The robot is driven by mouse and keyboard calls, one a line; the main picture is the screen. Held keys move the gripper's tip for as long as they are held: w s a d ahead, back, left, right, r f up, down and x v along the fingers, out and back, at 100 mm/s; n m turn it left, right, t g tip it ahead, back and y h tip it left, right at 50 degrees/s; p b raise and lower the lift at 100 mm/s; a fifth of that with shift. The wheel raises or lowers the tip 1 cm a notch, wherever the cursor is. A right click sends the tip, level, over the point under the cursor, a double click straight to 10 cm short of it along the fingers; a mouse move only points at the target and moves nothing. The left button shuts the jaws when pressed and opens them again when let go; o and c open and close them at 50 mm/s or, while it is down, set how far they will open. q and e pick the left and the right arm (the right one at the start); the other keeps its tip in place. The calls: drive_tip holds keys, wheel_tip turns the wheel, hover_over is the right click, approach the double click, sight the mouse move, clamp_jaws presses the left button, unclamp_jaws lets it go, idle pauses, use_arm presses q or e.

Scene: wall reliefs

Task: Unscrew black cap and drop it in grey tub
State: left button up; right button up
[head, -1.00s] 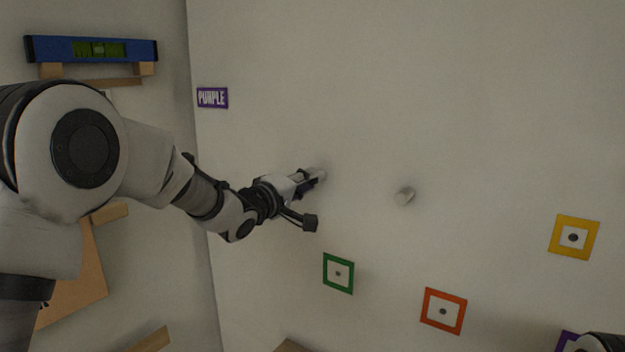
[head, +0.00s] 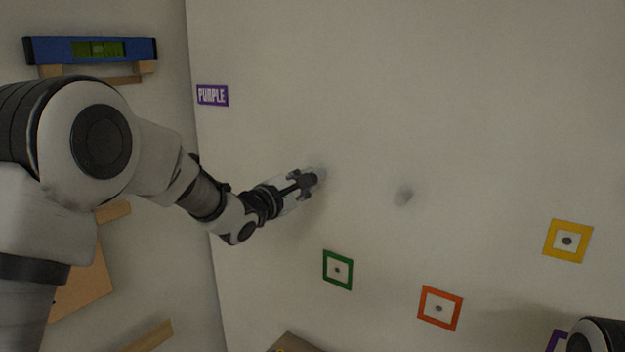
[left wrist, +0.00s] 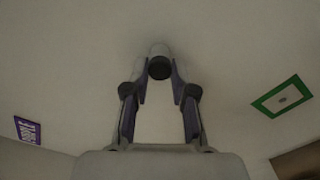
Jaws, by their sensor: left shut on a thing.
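The black cap (left wrist: 159,68) shows in the left wrist view as a dark round end on a pale grey stub (left wrist: 159,48) at the wall. My left gripper (left wrist: 159,75) is shut on the cap, with a fingertip on each side of it. In the head view my left gripper (head: 316,178) reaches the wall left of centre, and its fingers hide the cap. I cannot tell how far the cap is turned. The grey tub is not in view. My right gripper is not in view.
A pale stub (head: 404,195) stands out from the wall to the right. Green (head: 338,270), orange (head: 440,308) and yellow (head: 567,241) framed squares are lower on the wall. A PURPLE label (head: 212,96) is at upper left. A brown box edge (head: 292,343) shows at the bottom.

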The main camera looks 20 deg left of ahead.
use_arm(q)
drive_tip(key=n, duration=0.5)
drive_tip(key=o, duration=0.7)
drive_tip(key=shift+c, duration=0.2)
